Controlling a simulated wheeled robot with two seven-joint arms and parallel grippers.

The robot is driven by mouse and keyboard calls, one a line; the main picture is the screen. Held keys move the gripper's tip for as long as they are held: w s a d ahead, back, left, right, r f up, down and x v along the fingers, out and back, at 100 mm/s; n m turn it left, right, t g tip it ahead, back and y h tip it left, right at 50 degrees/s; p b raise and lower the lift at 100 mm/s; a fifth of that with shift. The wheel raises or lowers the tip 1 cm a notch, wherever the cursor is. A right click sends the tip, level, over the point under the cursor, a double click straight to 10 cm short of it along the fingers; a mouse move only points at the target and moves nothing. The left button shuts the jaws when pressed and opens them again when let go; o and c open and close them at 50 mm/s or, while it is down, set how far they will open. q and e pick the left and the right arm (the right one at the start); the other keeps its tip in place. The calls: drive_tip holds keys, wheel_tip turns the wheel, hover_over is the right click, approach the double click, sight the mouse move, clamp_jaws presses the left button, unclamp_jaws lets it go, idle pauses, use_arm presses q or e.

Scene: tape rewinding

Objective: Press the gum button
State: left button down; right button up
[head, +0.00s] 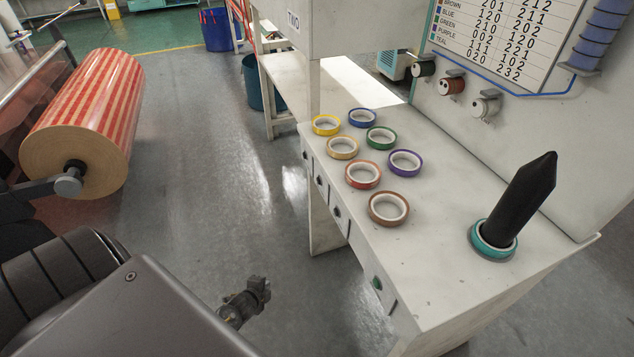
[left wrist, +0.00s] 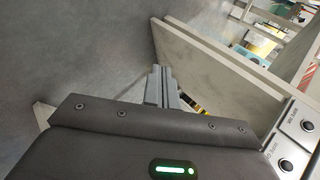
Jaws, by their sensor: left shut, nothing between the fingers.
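My left gripper (head: 258,287) is low in front of the white table, over the grey floor, left of the table's front face. In the left wrist view its fingers (left wrist: 163,88) are together and empty. Along the table's front face are several small buttons, among them dark ones (head: 337,213) and a green one (head: 376,283). The left wrist view shows two black round buttons, an upper one (left wrist: 308,125) and a lower one (left wrist: 286,164), on pale labelled plates at the right edge. Their labels are too small to read, so I cannot tell which is gum. The gripper is apart from these buttons.
The white table (head: 440,280) holds several coloured tape rolls, including a brown one (head: 388,208). A black pointed post (head: 522,200) stands in a teal roll (head: 493,241). A large red-striped roll (head: 85,120) is at left. The floor between is clear.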

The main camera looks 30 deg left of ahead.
use_arm(q)
drive_tip(key=w+a+r+m+t, duration=0.1)
drive_tip(key=w+r+m+t, duration=0.1)
drive_tip(key=w+r, duration=0.3)
drive_tip(key=w+a+r+m+t, duration=0.1)
drive_tip(key=w+r+m+t, duration=0.2)
drive_tip(key=r, duration=1.1)
drive_tip(key=w+a+r+m+t, duration=0.1)
drive_tip(key=w+r+m+t, duration=0.1)
drive_tip(key=w+r+m, duration=0.4)
wheel_tip(320, 180, up, 4)
drive_tip(key=w+b, duration=0.1)
drive_tip(key=w, duration=0.1)
drive_tip(key=shift+w+a+r+t, duration=0.25)
drive_tip(key=shift+w+a+t, duration=0.05)
drive_tip(key=shift+a+t, duration=0.1)
drive_tip(key=shift+w+d, duration=0.1)
